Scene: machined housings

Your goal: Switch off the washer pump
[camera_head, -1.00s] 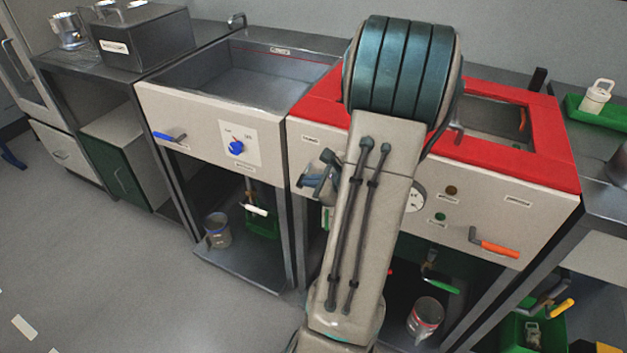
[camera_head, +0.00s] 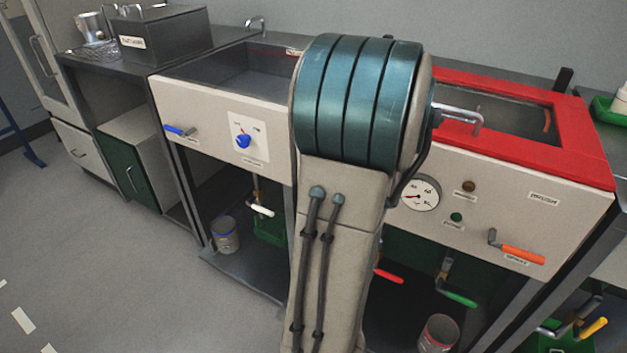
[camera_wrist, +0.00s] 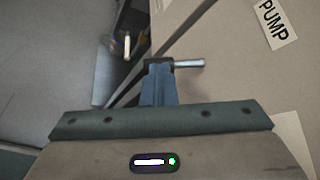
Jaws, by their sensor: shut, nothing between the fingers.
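The washer is the red-rimmed basin unit (camera_head: 585,140) at right in the head view, with a gauge (camera_head: 416,194), two small lamps and an orange-handled spray lever (camera_head: 523,255) on its pale front. My arm covers the left part of that front, and my gripper is hidden behind it. In the wrist view a PUMP label (camera_wrist: 276,22) is on the pale panel. A short grey metal lever (camera_wrist: 188,64) sticks out below and left of the label. My gripper (camera_wrist: 159,70) is shut, its fingertips right at the lever's dark base end. I cannot tell whether they touch it.
A left basin unit (camera_head: 225,118) carries a blue knob (camera_head: 243,141) and a blue-handled lever (camera_head: 180,131). Red- and green-handled valves (camera_head: 460,298) and a can (camera_head: 438,333) are under the washer. Open floor (camera_head: 90,250) lies to the left.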

